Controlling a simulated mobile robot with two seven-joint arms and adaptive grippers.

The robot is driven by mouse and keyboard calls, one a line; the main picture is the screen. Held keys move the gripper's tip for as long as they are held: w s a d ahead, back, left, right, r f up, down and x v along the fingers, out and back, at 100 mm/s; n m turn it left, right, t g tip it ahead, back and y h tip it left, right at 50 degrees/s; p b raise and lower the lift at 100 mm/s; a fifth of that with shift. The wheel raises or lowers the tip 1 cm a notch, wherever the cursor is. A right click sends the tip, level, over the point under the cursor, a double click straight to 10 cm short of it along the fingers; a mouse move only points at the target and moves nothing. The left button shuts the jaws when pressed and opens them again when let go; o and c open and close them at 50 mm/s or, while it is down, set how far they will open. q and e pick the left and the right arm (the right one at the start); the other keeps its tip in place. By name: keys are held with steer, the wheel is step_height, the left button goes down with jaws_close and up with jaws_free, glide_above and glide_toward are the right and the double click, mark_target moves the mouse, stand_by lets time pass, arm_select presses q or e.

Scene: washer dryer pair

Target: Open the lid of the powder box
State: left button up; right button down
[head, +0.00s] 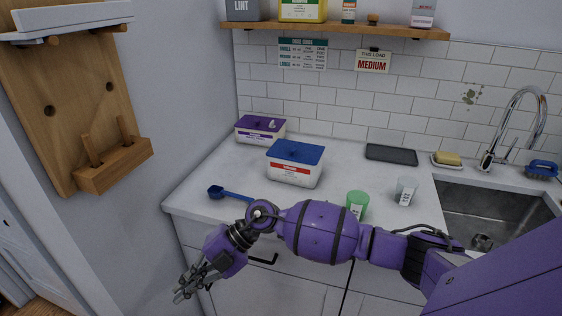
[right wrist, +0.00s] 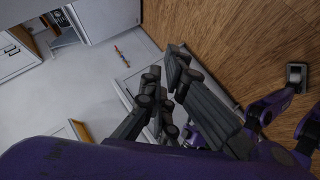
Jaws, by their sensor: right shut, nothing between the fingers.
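A white box with a blue lid (head: 296,153) and a red-striped label stands on the counter, its lid closed. A smaller white box with a purple lid (head: 262,124) stands behind it to the left; it also looks closed. I cannot tell from the labels which is the powder box. My right gripper (head: 190,286) is shut and empty, low in front of the counter's left part, apart from both boxes. It also shows in the right wrist view (right wrist: 164,68), above the floor, with no box in sight there. My left gripper is not in view.
A blue scoop (head: 230,193) lies left of the blue-lidded box. A green cup (head: 357,203) and a clear cup (head: 405,190) stand to its right. A dark flat tray (head: 391,154) lies behind, near the sink (head: 490,212). A wooden rack (head: 85,100) hangs on the left wall.

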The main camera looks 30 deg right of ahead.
steer(key=w+d+r+h, duration=0.2)
steer(key=w+d+h, duration=0.1)
steer(key=d, duration=0.3)
steer(key=w+d+r+t+h, duration=0.1)
steer(key=w+d+r+h, duration=0.2)
steer(key=w+d, duration=0.2)
steer(key=w+d+r+h, duration=0.3)
steer(key=w+d, duration=0.1)
steer(key=d, duration=0.5)
steer(key=shift+w+m+h+b, duration=0.15)
steer(key=shift+m+h+b, duration=0.15)
steer(key=shift+m+b, duration=0.1)
steer(key=w+d+r+m+t+h, duration=0.1)
steer(key=d+r+m+h, duration=0.15)
steer(key=d+r, duration=0.4)
steer(key=w+d+r+m+h, duration=0.1)
steer(key=w+d+r+h, duration=0.15)
steer(key=d+r, duration=0.45)
steer(key=s+d+x, duration=0.1)
steer(key=x, duration=0.9)
steer(key=shift+d+f+h, duration=0.3)
steer(key=shift+f, duration=0.05)
steer(key=shift+w+r, duration=0.1)
steer(key=shift+r, duration=0.05)
steer(key=shift+r, duration=0.45)
steer(key=shift+r, duration=0.1)
